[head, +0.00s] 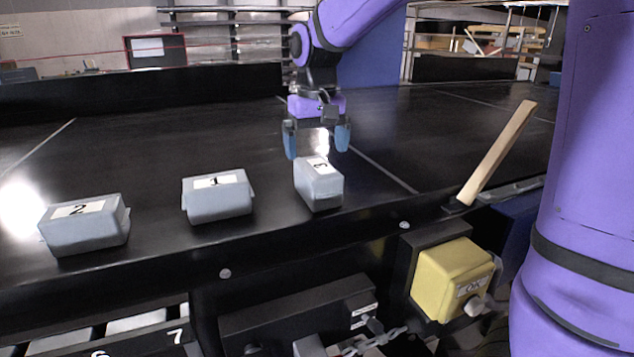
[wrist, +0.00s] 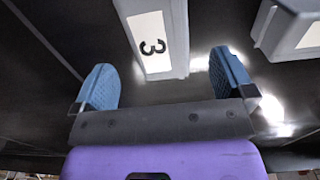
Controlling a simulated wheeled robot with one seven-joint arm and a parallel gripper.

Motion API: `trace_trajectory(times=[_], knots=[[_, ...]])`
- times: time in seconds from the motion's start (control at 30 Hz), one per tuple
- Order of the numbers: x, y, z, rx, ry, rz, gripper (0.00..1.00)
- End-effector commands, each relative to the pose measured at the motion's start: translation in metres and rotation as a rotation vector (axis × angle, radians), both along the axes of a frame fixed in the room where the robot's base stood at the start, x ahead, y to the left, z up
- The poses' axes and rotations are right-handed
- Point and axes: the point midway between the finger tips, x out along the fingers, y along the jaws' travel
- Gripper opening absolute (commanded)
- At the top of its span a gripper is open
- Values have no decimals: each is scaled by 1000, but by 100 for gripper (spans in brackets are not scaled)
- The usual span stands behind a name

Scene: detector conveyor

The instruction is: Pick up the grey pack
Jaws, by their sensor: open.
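Three grey packs lie on the black conveyor. In the head view, pack 2 (head: 88,236) is at the left, pack 1 (head: 220,204) is in the middle and pack 3 (head: 320,190) is at the right, turned with its narrow end towards the front edge. My gripper (head: 318,140) is open and empty, above and just behind pack 3. In the wrist view pack 3 (wrist: 181,45) lies ahead of and between the blue fingertips of my gripper (wrist: 162,82), apart from them. A second grey pack (wrist: 278,32) shows at the top right there.
A wooden handle (head: 498,152) stands tilted at the conveyor's front edge, right of pack 3. A yellow box (head: 450,278) is mounted below that edge. The conveyor surface (head: 150,150) behind the packs is clear.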

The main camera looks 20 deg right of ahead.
Motion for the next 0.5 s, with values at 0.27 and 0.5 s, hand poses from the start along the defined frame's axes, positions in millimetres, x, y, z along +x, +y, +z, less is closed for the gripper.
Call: trace_trajectory(times=[0.27,0.5], knots=[[-1,0,-21,0,1,0,100],[-3,0,-53,-1,2,0,100]])
